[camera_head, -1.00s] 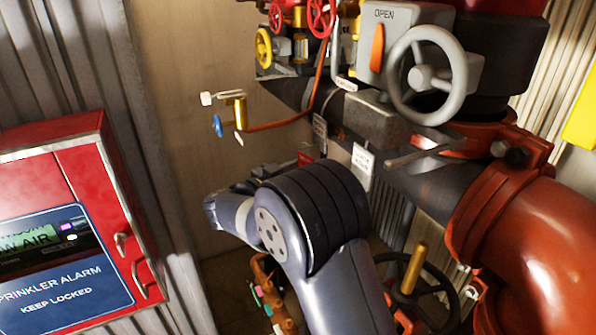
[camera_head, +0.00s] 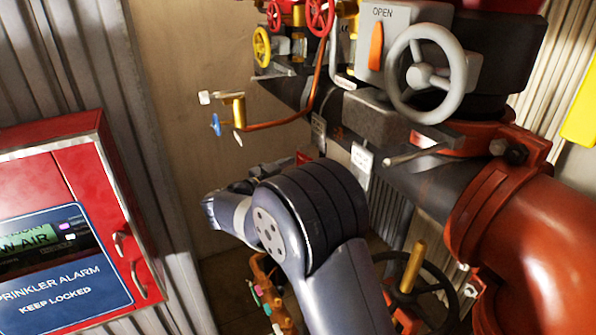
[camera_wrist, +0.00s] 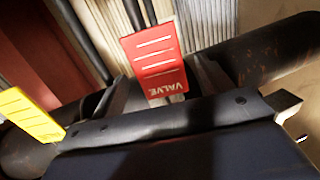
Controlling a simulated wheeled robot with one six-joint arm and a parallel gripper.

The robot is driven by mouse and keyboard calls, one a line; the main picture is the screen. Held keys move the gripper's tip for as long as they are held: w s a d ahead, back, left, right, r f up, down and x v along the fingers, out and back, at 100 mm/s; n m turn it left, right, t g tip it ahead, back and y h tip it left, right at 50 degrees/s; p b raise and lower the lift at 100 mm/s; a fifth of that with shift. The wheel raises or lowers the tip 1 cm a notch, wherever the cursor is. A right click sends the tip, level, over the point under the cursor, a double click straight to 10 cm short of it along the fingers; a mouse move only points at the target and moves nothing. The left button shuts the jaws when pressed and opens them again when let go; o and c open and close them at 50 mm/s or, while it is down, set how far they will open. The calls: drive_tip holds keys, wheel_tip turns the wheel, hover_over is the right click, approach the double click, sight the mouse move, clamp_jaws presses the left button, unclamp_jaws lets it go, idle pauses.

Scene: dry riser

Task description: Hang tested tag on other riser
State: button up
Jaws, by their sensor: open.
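My gripper (camera_wrist: 162,82) is open in the wrist view, with a dark finger on each side. A red tag (camera_wrist: 155,62) with white lines and the upside-down word VALVE shows between the fingers; I cannot tell whether they touch it. A yellow tag (camera_wrist: 32,113) shows at the left of the wrist view. Behind them runs a dark pipe (camera_wrist: 270,52). In the head view a white tag (camera_head: 362,158) hangs below the dark riser pipe (camera_head: 440,187), and a smaller tag (camera_head: 318,132) hangs left of it. I cannot read which tag says tested. My arm hides the gripper in the head view.
A red sprinkler alarm cabinet (camera_head: 85,165) stands at left. A dark handwheel (camera_head: 415,290) sits low. The wooden wall is clear at upper left.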

drive_tip(key=b+v, duration=0.2)
drive_tip(key=v, duration=0.8)
drive_tip(key=shift+s+a, duration=0.2)
drive_tip(key=shift+a, duration=0.1)
drive_tip(key=p+x, duration=0.1)
drive_tip(key=x, duration=0.8)
drive_tip(key=shift+w+d+r+p, duration=0.2)
drive_tip(key=shift+w+r+p, duration=0.15)
drive_tip(key=shift+r+p, duration=0.05)
